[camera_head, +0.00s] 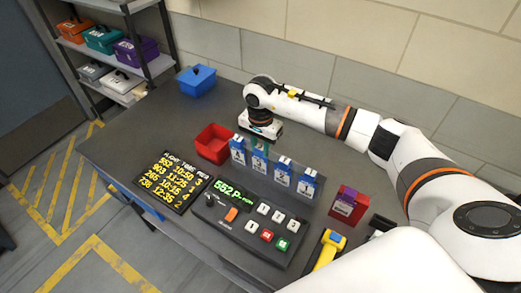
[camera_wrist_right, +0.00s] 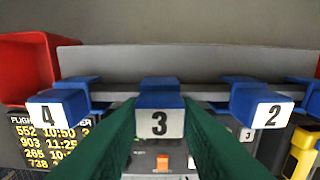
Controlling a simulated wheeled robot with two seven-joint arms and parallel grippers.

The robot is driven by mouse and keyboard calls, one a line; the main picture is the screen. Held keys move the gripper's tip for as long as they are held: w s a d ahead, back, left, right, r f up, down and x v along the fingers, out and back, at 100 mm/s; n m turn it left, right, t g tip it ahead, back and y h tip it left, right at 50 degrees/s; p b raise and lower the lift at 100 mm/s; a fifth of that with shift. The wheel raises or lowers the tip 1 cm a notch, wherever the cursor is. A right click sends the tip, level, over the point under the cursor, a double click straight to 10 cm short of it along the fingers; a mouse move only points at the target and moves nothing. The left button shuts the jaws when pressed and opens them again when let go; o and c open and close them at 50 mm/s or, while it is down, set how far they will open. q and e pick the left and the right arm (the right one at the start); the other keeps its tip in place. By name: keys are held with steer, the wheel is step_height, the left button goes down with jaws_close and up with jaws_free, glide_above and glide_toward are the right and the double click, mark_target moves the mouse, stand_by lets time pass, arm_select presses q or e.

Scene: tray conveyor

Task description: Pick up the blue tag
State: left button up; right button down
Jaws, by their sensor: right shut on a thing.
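Several blue-and-white numbered tags hang in a row on a rack at the middle of the desk. In the right wrist view, the blue tag marked 3 (camera_wrist_right: 160,121) is in the middle, between the tag marked 4 (camera_wrist_right: 62,112) and the tag marked 2 (camera_wrist_right: 262,108). My right gripper (camera_wrist_right: 160,105) has its green fingers on both sides of tag 3 and is shut on it. In the head view my right gripper (camera_head: 262,138) reaches down from above, and tag 3 (camera_head: 259,163) is still in line with the others at the rack. My left gripper is not in view.
An open red bin (camera_head: 213,143) stands just left of the rack. A flight board (camera_head: 172,181) and a button panel (camera_head: 250,232) lie in front. A red box (camera_head: 348,206) and a yellow-handled tool (camera_head: 327,250) are at right. A blue case (camera_head: 197,80) sits at the back.

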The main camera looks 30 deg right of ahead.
steer(key=r+b, duration=0.1)
steer(key=r, duration=0.1)
steer(key=r+b, duration=0.1)
steer(key=r, duration=0.1)
steer(key=a+r+b, duration=0.1)
steer(key=r, duration=0.1)
steer(key=shift+s, duration=0.25)
steer(key=s+a+b, duration=0.4)
steer(key=s+a, duration=0.3)
steer(key=a, duration=0.4)
steer(key=shift+a, duration=0.25)
steer(key=shift+r, duration=0.15)
step_height(320, 180, up, 6)
steer(key=p, duration=0.2)
steer(key=shift+r, duration=0.2)
